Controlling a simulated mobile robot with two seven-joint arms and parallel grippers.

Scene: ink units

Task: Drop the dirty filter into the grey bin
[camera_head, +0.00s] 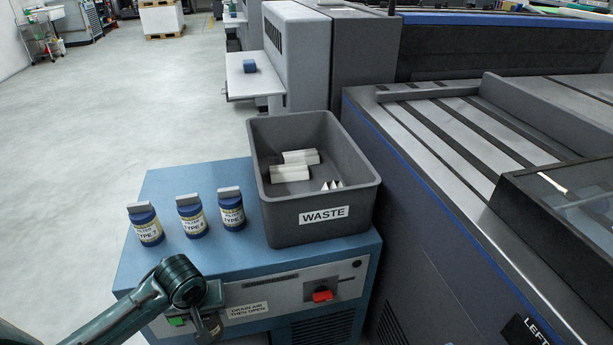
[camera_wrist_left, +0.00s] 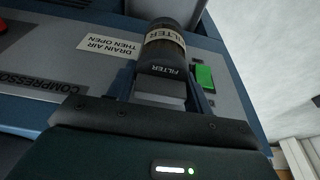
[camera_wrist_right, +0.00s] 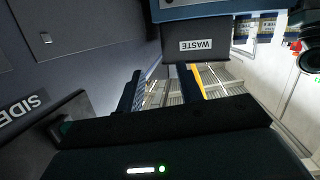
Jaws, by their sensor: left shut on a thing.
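The grey bin (camera_head: 278,233), labelled WASTE, stands upright on the blue compressor cabinet (camera_head: 182,265). White pieces lie inside it. The bin also shows inverted in the right wrist view (camera_wrist_right: 222,75). My left gripper (camera_head: 212,325) is in front of the cabinet, below and left of the bin. In the left wrist view, my left gripper (camera_wrist_left: 165,98) is shut on the dirty filter (camera_wrist_left: 162,50), a dark cylinder with a brownish FILTER band, near the cabinet's front panel. My right gripper (camera_wrist_right: 163,88) has its fingers apart with nothing between them, and is outside the head view.
Three blue labelled filter jars (camera_head: 191,215) stand on the cabinet left of the bin. The front panel has a red knob (camera_head: 322,294) and a green button (camera_wrist_left: 204,78). A large grey machine (camera_head: 420,220) is close on the right.

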